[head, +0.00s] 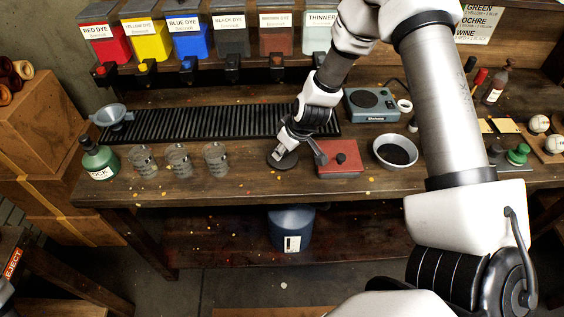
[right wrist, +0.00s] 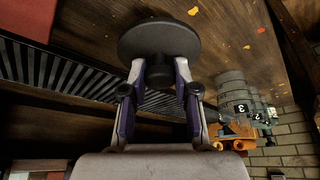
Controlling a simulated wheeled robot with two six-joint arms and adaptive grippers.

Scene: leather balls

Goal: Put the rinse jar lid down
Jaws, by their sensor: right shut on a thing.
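The rinse jar lid (head: 283,160) is a dark round disc. My right gripper (head: 290,142) is shut on it from above, and the lid is at or just over the wooden bench top, left of a red box. I cannot tell whether it touches the wood. In the right wrist view, the two fingers of the gripper (right wrist: 161,75) pinch the middle of the lid (right wrist: 158,37), and the disc spreads past the fingertips. My left gripper is not seen.
The red box (head: 338,172) with a black knob is close on the right, then a bowl (head: 395,152) of dark stuff. Several glass jars (head: 217,160) and a green bottle (head: 99,160) stand left. A black ribbed rack (head: 200,124) lies behind. Bare wood lies between jars and lid.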

